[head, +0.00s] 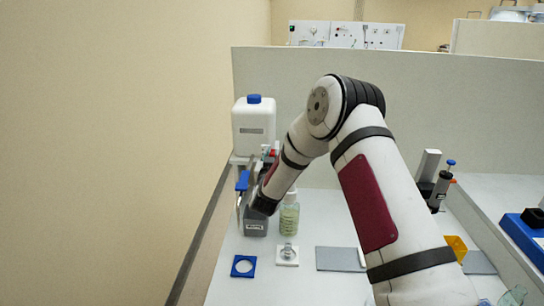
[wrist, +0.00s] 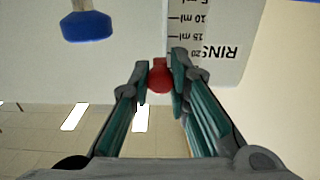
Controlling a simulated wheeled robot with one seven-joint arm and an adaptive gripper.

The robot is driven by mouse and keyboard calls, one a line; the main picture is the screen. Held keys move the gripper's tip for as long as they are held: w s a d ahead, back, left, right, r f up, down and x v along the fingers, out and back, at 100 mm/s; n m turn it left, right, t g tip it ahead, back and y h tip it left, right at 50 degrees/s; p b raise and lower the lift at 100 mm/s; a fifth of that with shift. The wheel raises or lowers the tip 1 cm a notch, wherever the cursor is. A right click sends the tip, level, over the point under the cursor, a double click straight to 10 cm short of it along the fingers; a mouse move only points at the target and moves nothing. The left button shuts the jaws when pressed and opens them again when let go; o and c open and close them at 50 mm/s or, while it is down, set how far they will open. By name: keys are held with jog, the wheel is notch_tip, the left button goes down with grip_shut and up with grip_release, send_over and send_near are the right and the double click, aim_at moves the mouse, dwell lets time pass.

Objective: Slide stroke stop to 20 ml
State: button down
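The stroke stop shows as a round red knob (wrist: 160,78) in the wrist view, between the fingertips of my gripper (wrist: 166,72). Both fingers lie close against its sides, so the gripper looks shut on it. Behind it is a white scale plate (wrist: 222,50) with marks for 5, 10, 15 and 20 ml. The knob appears close to the 20 end of the scale, a little below that mark in the picture; the fingertips hide the exact alignment. In the head view, my gripper (head: 248,190) is side-on by the dispenser, and the knob cannot be made out clearly.
A white canister (head: 254,125) with a blue cap stands behind the gripper. A blue knob (wrist: 87,26) hangs left in the wrist view.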

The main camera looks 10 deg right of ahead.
jog(key=shift+f, duration=0.85)
jog(key=c, duration=1.5)
grip_release()
jog(key=v, duration=1.2)
jog(key=shift+r, duration=0.1)
